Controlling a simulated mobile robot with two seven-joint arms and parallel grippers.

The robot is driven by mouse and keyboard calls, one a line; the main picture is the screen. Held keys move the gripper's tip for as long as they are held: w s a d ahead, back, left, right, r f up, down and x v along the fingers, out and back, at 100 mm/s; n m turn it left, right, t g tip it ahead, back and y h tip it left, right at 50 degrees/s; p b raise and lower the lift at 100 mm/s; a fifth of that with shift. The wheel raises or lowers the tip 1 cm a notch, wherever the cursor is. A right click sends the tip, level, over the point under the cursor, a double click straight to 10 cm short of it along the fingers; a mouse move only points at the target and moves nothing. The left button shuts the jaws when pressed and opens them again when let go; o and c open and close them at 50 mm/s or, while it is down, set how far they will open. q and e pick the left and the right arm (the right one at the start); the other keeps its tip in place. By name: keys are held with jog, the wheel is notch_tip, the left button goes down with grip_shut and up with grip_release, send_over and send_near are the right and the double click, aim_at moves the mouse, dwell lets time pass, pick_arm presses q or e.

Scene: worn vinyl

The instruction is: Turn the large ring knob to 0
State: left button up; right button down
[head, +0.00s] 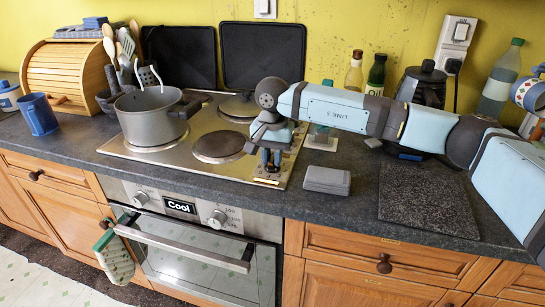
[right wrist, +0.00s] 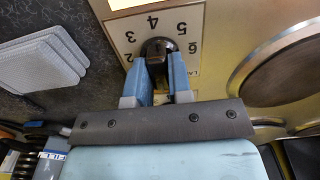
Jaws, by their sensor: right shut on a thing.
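My right gripper (head: 270,161) reaches down over the front right corner of the steel hob (head: 128,148). In the right wrist view its two blue fingers (right wrist: 160,66) are shut on a dark knob (right wrist: 158,46), one on each side. The knob stands on a pale dial plate (right wrist: 122,20) with the digits 2, 3, 4, 5 and 6 visible around it. Letters starting "LA" show beside the 6; the rest is hidden. The fingers cover part of the dial, and I cannot tell which digit the knob points to. My left gripper is not in view.
A grey pot (head: 150,130) with a utensil in it stands on the hob's left. A bare hotplate (head: 217,146) lies left of my gripper. Bottles stand behind my arm.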

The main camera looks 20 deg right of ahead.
aim_at(273, 157)
dwell(0.3)
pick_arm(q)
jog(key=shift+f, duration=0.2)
pick_arm(e)
jog(key=c, duration=1)
grip_release()
jog(key=shift+c, duration=0.2)
jog(key=shift+r, duration=0.1)
pick_arm(q)
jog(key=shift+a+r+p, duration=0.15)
jog(key=shift+p, duration=0.5)
pick_arm(e)
notch_tip(273, 157, up, 14)
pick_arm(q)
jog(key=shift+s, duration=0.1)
pick_arm(e)
jog(key=shift+f, duration=0.25)
